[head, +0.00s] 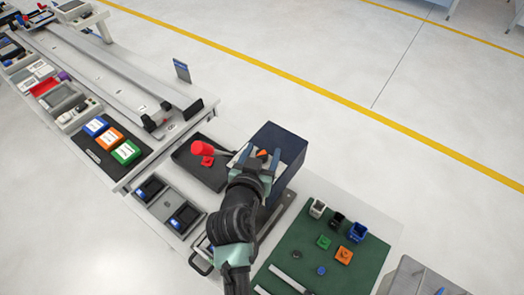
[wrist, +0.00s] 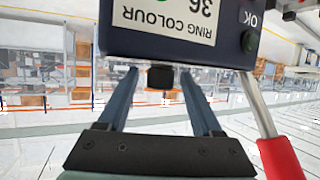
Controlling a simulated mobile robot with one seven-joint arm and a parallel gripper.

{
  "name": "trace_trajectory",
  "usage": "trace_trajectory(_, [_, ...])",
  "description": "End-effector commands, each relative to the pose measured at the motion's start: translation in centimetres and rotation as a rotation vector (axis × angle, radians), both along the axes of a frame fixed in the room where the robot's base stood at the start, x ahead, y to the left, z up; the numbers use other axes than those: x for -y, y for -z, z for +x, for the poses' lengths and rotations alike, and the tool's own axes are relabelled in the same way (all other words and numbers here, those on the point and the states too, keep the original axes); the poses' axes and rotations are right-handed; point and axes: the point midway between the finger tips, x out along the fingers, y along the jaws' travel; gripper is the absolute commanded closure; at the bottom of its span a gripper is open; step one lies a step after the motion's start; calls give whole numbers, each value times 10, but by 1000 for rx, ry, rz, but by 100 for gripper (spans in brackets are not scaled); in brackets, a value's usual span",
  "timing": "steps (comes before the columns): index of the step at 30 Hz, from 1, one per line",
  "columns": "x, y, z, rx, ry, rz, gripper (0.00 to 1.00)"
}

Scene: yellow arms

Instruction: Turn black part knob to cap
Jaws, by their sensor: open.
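A dark blue box (head: 283,143) stands on the bench in front of my gripper (head: 262,160). In the wrist view the box (wrist: 130,42) fills the top, with an upside-down white label reading "RING COLOUR" and "36". A small black knob (wrist: 160,78) shows below the box's edge, between the two fingertips of my gripper (wrist: 159,71). The fingers are open, with a visible gap on both sides of the knob. Any marking on the knob, such as "cap", cannot be read. In the head view my gripper hides the knob.
A red-handled lever (head: 203,148) is beside the box; its red grip (wrist: 281,158) shows at the right in the wrist view. A dark button (wrist: 249,41) sits by "OK" on the box. A green mat (head: 312,262) with small coloured bins lies at right.

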Motion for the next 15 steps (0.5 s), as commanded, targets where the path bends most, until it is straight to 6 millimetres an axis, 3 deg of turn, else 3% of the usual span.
trace_trajectory(3, [0, 0, 0, 0, 0, 0, 34])
trace_trajectory(12, [0, 0, 0, 0, 0, 0, 88])
trace_trajectory(15, [0, 0, 0, 0, 0, 0, 100])
